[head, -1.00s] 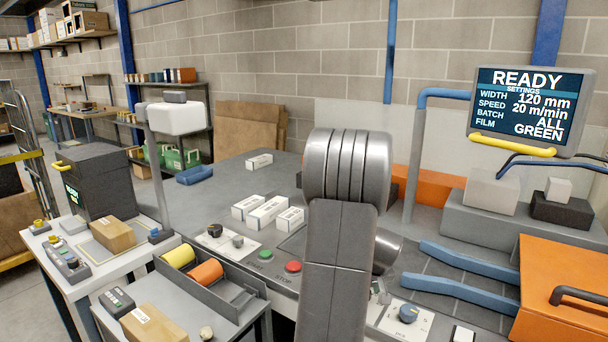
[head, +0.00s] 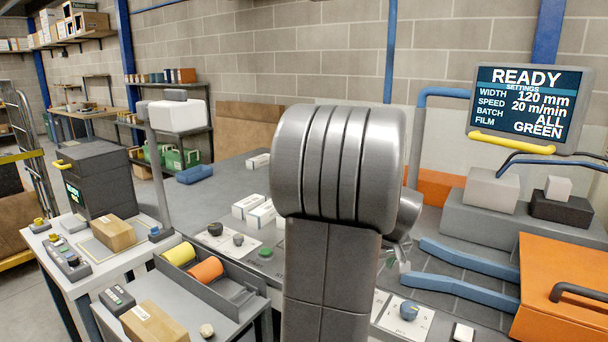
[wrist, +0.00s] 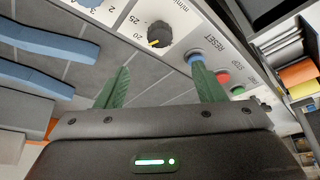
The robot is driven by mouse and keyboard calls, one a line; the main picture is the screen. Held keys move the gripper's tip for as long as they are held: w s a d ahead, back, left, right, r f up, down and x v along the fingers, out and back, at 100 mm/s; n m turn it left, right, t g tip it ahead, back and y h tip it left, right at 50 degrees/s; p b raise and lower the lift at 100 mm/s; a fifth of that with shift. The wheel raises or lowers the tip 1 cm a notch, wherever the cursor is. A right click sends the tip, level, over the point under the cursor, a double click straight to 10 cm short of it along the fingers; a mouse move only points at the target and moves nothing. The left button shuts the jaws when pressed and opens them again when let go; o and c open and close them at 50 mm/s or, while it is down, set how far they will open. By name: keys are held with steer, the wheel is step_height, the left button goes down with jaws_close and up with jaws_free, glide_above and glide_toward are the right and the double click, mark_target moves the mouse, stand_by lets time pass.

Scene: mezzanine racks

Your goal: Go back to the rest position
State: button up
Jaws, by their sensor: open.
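My gripper (wrist: 158,88) shows in the wrist view with its two green fingers spread wide apart and nothing between them. Beyond the fingers is the machine's front panel, with a black dial (wrist: 159,34) and blue, red and green buttons. In the head view my arm stands in front of the machine and hides part of its top and panel. The gripper itself is mostly hidden behind my arm there; a small green bit shows at the arm's right side.
Small white boxes (head: 246,206) lie on the grey machine top. A blue-knobbed panel (head: 409,311), blue rails (head: 460,290) and an orange cover (head: 563,285) are at right. A tray with yellow and orange rolls (head: 205,270) and a side table with cartons (head: 113,234) are at left.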

steer(key=x, duration=1.2)
steer(key=shift+w+f+p, duration=0.1)
steer(key=shift+f+p, duration=0.3)
steer(key=shift+w+a+r+p, duration=0.1)
steer(key=shift+r+p, duration=0.05)
steer(key=shift+p, duration=0.5)
steer(key=shift+m+p, duration=0.7)
steer(key=shift+a+m+h+p, duration=0.1)
steer(key=shift+m+h+p, duration=0.65)
steer(key=shift+m, duration=0.35)
steer(key=shift+f+m, duration=0.25)
steer(key=shift+m, duration=0.25)
steer(key=shift+m+h+b, duration=0.35)
steer(key=shift+m+b, duration=0.3)
steer(key=shift+m, duration=0.05)
steer(key=shift+a+m+g+h+b, duration=0.1)
steer(key=shift+m+g+h+b, duration=0.4)
steer(key=shift+m+b, duration=1)
steer(key=shift+v, duration=2.25)
